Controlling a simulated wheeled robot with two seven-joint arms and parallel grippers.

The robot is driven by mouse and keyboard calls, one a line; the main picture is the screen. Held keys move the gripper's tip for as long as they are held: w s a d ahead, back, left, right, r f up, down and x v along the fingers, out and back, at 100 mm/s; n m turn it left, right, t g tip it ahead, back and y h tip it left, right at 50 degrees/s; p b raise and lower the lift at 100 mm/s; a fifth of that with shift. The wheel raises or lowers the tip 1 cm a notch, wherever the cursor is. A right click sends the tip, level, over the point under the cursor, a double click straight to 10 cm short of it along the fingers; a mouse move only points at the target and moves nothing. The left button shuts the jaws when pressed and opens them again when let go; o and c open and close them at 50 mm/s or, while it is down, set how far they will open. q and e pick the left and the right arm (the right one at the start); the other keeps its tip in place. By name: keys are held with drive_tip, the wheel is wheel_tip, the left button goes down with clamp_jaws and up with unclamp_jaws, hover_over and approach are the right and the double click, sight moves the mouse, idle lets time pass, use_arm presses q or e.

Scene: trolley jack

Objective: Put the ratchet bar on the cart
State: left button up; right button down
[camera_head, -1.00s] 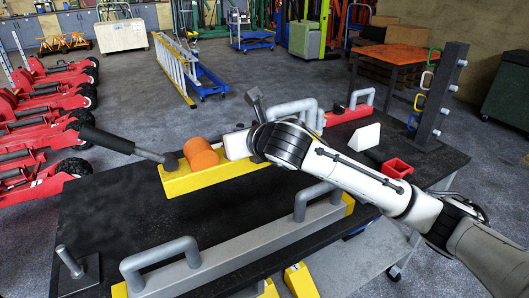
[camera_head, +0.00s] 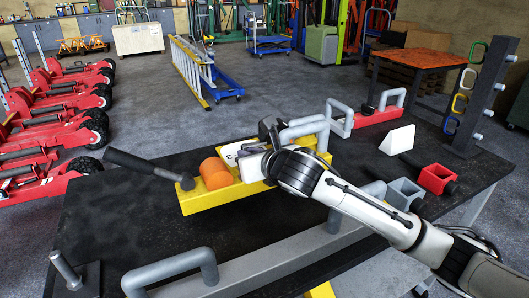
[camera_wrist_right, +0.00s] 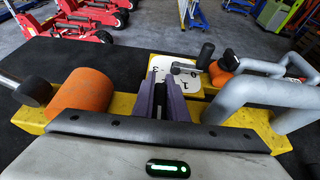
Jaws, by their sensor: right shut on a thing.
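The ratchet bar appears to be the long yellow bar (camera_head: 200,202) with an orange cylinder, a white marked plate, grey bent handles and a black-handled lever at its left end. My right gripper (camera_head: 268,142) is at its middle, by the white plate. In the right wrist view its two purple fingers (camera_wrist_right: 162,98) are closed there; the gripped part is mostly hidden. The bar lies level over the far part of the black-topped cart (camera_head: 110,215). I cannot tell whether it touches the top. My left gripper is not in view.
A grey bar with handles (camera_head: 285,258) lies along the near side. A grey post (camera_head: 66,268) stands at the near left. A white wedge (camera_head: 397,140), a red tray (camera_head: 438,178) and a dark upright rack (camera_head: 485,95) are at the right. The black top is bare at left.

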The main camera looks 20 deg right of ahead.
drive_tip(key=shift+w+f+b, duration=0.1)
drive_tip(key=shift+f+b, duration=0.3)
drive_tip(key=shift+f, duration=2.5)
drive_tip(key=c, duration=1.8)
unclamp_jaws()
drive_tip(key=shift+f, duration=0.25)
drive_tip(key=shift+o, duration=0.2)
drive_tip(key=v, duration=1.2)
drive_tip(key=shift+p, duration=0.45)
